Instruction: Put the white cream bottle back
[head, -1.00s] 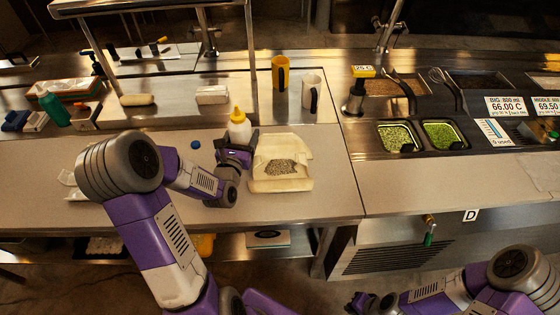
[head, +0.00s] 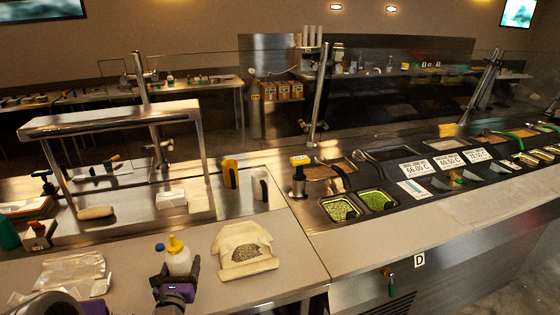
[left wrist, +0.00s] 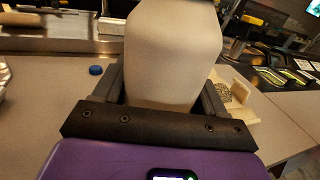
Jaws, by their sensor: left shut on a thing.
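The white cream bottle (head: 178,259) with a yellow cap is upright at the lower left of the head view, above the light counter. My left gripper (head: 177,284) is shut on its lower part. In the left wrist view the bottle (left wrist: 172,55) stands between the two fingers of my left gripper (left wrist: 163,100) and fills the upper middle. I cannot tell whether the bottle's base touches the counter. My right gripper is out of the head view.
An open tortilla with filling (head: 245,249) lies right of the bottle. A blue cap (left wrist: 96,70) lies on the counter. Crumpled wrapping (head: 72,274) lies to the left.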

